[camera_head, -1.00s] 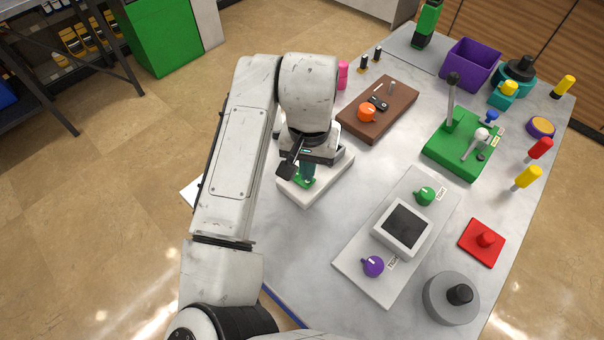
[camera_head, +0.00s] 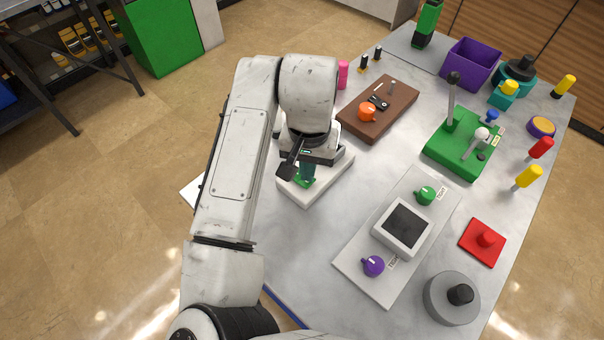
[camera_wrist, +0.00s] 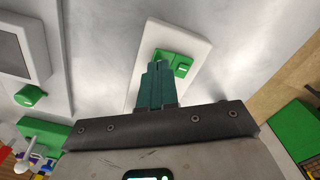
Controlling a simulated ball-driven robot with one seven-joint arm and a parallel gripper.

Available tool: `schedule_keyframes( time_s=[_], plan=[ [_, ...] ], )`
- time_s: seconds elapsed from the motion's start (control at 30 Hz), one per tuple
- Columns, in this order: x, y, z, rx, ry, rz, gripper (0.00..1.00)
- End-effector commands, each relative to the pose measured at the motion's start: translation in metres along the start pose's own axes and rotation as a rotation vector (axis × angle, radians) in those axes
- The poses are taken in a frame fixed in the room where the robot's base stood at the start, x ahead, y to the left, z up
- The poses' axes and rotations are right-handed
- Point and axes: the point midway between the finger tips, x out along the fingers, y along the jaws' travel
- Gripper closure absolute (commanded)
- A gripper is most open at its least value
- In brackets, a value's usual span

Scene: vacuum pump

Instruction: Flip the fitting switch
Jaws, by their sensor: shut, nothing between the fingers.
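A green switch (camera_wrist: 181,64) sits on a white box (camera_wrist: 158,38). In the head view the green switch (camera_head: 302,182) is partly hidden behind my gripper, and the white box (camera_head: 318,190) shows at the table's near left edge. My gripper (camera_wrist: 160,66) is shut, with its teal fingers together and nothing between them. In the wrist view the fingertips overlap the switch's green plate, just left of its raised part. In the head view my gripper (camera_head: 307,176) points down at the switch. I cannot tell whether the fingertips touch it.
A brown board (camera_head: 390,118) with an orange knob lies behind the box. A grey panel (camera_head: 350,262) with a screen and two knobs lies to the right. A green lever base (camera_head: 460,150) stands farther right. Bare tabletop (camera_head: 335,225) lies between box and panel.

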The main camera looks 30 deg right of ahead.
Motion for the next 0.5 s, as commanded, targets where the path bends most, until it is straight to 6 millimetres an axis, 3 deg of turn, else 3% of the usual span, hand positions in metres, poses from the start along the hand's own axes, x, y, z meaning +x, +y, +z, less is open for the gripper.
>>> schedule_keyframes(
  time_s=[0.5],
  plan=[
    [0.0076, -0.0001, 0.0001, -0.001, 0.000, 0.000, 1.00]
  ],
)
